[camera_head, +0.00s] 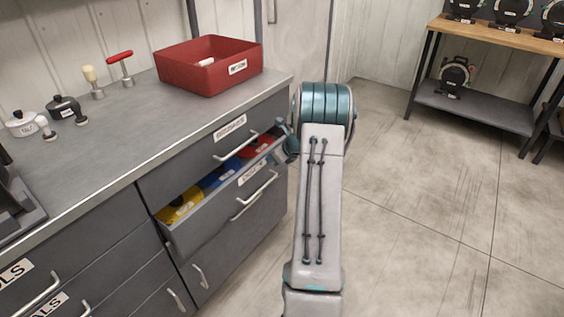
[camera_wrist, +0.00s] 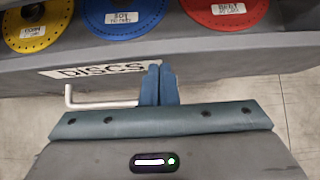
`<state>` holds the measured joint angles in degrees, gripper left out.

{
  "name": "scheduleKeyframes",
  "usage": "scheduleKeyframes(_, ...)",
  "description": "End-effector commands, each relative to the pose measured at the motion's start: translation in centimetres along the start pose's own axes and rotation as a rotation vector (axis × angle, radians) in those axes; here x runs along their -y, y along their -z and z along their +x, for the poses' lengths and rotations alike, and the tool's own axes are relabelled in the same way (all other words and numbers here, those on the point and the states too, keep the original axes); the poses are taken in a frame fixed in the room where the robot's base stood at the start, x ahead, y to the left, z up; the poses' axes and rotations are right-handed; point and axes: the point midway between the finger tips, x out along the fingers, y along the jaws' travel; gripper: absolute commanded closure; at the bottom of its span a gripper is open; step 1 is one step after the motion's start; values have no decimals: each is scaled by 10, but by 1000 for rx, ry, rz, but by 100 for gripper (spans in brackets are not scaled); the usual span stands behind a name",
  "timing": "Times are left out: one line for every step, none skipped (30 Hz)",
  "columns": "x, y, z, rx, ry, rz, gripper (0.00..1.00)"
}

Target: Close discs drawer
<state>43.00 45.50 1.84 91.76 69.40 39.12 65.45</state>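The discs drawer (camera_head: 212,212) stands open in the grey cabinet. Its front carries a "DISCS" label (camera_wrist: 103,71) and a pale bar handle (camera_head: 257,189). Inside lie a yellow disc (camera_wrist: 32,26), a blue disc (camera_wrist: 124,15) and a red disc (camera_wrist: 224,10). My gripper (camera_wrist: 159,84) has its two blue fingers together with nothing visible between them. They are at the drawer front, beside the right end of the handle (camera_wrist: 98,105). I cannot tell whether they touch the front. In the head view my arm partly hides the gripper and the drawer's right end.
A closed drawer (camera_head: 215,148) with a handle lies just above, under the worktop (camera_head: 135,127). A red bin (camera_head: 208,77) and several hand tools stand on the worktop. The floor (camera_head: 420,220) right of my arm is clear. A shelf table (camera_head: 500,40) stands far right.

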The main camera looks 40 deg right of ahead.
Motion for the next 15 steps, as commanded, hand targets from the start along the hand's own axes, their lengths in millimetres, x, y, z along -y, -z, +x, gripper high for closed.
scheduleKeyframes(-1,-8,6,0,-3,-4,100)
scheduleKeyframes(-1,-12,9,0,-3,-4,100)
scheduleKeyframes(-1,-15,13,0,-3,-2,100)
scheduleKeyframes(-2,-18,16,0,-3,-3,100)
scheduleKeyframes(-2,-20,18,0,-3,-4,100)
scheduleKeyframes(-2,-23,21,0,-3,-5,100)
scheduleKeyframes(-2,-24,23,0,-3,-4,100)
scheduleKeyframes(-2,-26,25,-1,-3,-3,100)
scheduleKeyframes(-2,-27,26,-1,-3,-3,100)
scheduleKeyframes(-2,-28,28,-1,-2,-4,100)
scheduleKeyframes(-2,-29,28,0,-2,-4,100)
scheduleKeyframes(-2,-30,29,0,-2,-4,100)
scheduleKeyframes(-2,-30,30,0,-2,-4,100)
scheduleKeyframes(-2,-31,30,0,-2,-4,100)
scheduleKeyframes(-2,-31,31,0,-3,-4,100)
